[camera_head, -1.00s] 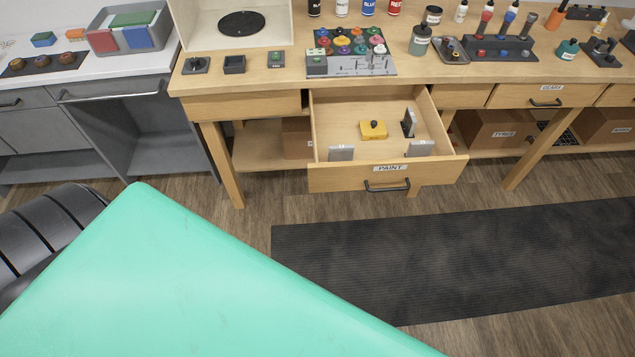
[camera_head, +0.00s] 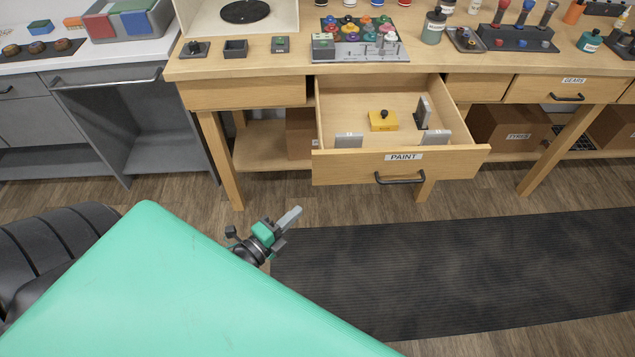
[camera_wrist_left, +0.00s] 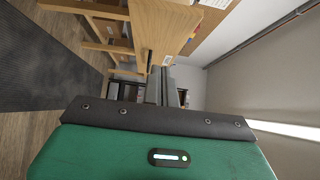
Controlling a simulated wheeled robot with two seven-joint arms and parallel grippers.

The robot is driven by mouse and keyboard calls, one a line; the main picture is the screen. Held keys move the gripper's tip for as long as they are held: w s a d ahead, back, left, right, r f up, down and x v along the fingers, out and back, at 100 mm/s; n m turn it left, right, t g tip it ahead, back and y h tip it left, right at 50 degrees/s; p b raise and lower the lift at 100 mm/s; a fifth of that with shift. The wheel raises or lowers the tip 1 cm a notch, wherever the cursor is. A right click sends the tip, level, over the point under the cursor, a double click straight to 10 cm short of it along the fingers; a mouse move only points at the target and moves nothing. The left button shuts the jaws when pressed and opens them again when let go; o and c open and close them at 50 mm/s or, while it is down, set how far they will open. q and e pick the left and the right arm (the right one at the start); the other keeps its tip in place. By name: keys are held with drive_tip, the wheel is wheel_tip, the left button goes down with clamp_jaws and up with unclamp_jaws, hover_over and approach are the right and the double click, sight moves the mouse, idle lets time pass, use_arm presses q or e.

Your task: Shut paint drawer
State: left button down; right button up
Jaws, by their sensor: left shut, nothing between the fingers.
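The paint drawer (camera_head: 345,168) is a light wood drawer under the workbench, labelled PAINT, pulled well out, with a dark bar handle (camera_head: 400,178) on its front. Inside lie a yellow block with a black knob (camera_head: 383,121) and several grey pieces. My left gripper (camera_head: 295,214) is shut and empty, low in front of the bench and to the left of the drawer front, apart from it. In the left wrist view, the shut fingers (camera_wrist_left: 160,85) show beside bench woodwork. My right gripper is not in view.
The workbench top (camera_head: 285,66) carries paint pots, bottles and tools. The gears drawer (camera_head: 540,90) to the right is closed. A grey cabinet (camera_head: 125,120) stands at the left. A dark mat (camera_head: 450,270) covers clear floor before the bench.

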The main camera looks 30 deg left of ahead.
use_arm(q)
drive_tip(key=p, duration=0.2)
approach(328, 171)
drive_tip(key=w+d, duration=0.2)
drive_tip(key=d, duration=0.1)
drive_tip(key=w, duration=0.1)
drive_tip(key=w+a, duration=0.1)
drive_tip(key=w, duration=0.1)
drive_tip(key=shift+a, duration=0.2)
drive_tip(key=shift+w+a+f, duration=0.1)
drive_tip(key=shift+w+a, duration=0.15)
drive_tip(key=shift+w, duration=0.05)
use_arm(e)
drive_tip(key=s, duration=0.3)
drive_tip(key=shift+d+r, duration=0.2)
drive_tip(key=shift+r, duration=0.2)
